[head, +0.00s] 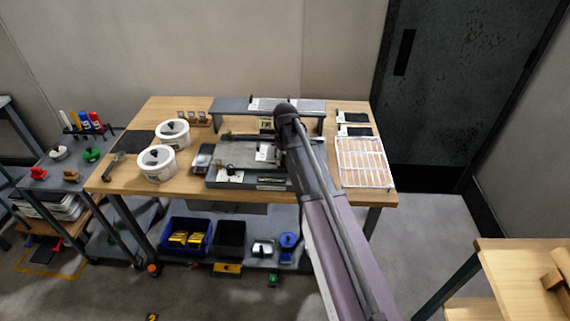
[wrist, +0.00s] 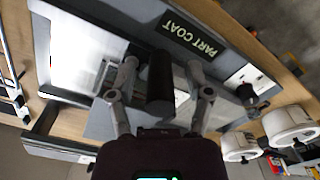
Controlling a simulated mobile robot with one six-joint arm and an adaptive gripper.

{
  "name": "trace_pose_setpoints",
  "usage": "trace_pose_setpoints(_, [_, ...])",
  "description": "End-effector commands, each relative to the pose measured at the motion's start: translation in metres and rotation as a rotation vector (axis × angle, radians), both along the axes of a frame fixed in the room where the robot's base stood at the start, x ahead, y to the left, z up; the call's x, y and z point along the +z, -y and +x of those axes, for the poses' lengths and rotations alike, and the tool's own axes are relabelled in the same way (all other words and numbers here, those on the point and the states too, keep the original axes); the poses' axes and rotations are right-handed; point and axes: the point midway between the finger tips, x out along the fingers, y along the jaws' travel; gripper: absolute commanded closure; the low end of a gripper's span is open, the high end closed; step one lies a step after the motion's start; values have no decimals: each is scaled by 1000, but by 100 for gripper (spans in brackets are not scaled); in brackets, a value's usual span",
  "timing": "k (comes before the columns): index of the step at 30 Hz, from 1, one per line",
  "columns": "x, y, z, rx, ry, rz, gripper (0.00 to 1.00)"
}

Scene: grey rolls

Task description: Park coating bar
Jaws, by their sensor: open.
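In the wrist view my gripper (wrist: 162,68) is open, with one finger on each side of a dark cylinder (wrist: 160,82). The cylinder looks like the grip of the coating bar; whether the fingers touch it I cannot tell. Beside it lies the coater's pale shiny plate (wrist: 82,48), and a dark label reading PART COAT (wrist: 190,34) is on its edge. In the head view the grey coater (head: 236,155) stands mid-bench. My arm reaches over its right side and hides part of it, and my gripper is not clear there.
Two white tubs (head: 156,163) (head: 174,133) stand left of the coater. A grey raised shelf (head: 232,105) is behind it. A white gridded rack (head: 365,162) lies at the right of the wooden bench (head: 105,184). A knob (wrist: 247,92) stands near the right finger.

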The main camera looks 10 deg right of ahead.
Motion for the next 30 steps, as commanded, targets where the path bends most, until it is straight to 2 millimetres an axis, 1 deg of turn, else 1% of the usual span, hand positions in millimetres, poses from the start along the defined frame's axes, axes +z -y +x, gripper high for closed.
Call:
trace_pose_setpoints(1, [-4,0,0,0,0,0,35])
trace_pose_setpoints(4, [-6,0,0,0,0,0,35])
trace_pose_setpoints(15, [-6,0,0,0,0,0,35])
trace_pose_setpoints(16, [-6,0,0,0,0,0,41])
trace_pose_setpoints(17, [-6,0,0,0,0,0,50])
trace_pose_setpoints(18, [-6,0,0,0,0,0,62])
trace_pose_setpoints(20, [-6,0,0,0,0,0,79])
trace_pose_setpoints(21, [-6,0,0,0,0,0,91])
trace_pose_setpoints(22, [-6,0,0,0,0,0,100])
trace_pose_setpoints(30, [-6,-1,-1,3,0,0,100])
